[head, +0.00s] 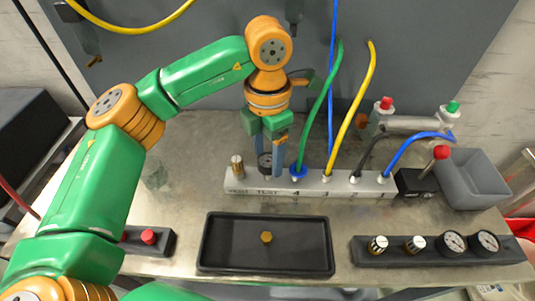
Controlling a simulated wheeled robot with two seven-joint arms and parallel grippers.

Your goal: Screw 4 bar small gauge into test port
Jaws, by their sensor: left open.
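A small dark round gauge (265,161) stands over the port marked TEST on the light manifold block (310,188). I cannot tell how deep it sits in the port. My left gripper (269,160) comes down from above, open, with its fingers around the gauge. One finger partly hides its right side. A brass plug (266,237) lies in the black tray (215,258) in front of the block. My right gripper is not in view.
A brass-and-black fitting (237,167) stands at the block's left end. Blue, green (319,106), yellow (353,110) and black hoses rise from it. A black rack (434,254) at front right holds several gauges. A grey bin (470,177) stands right; a red button box (148,238) is left.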

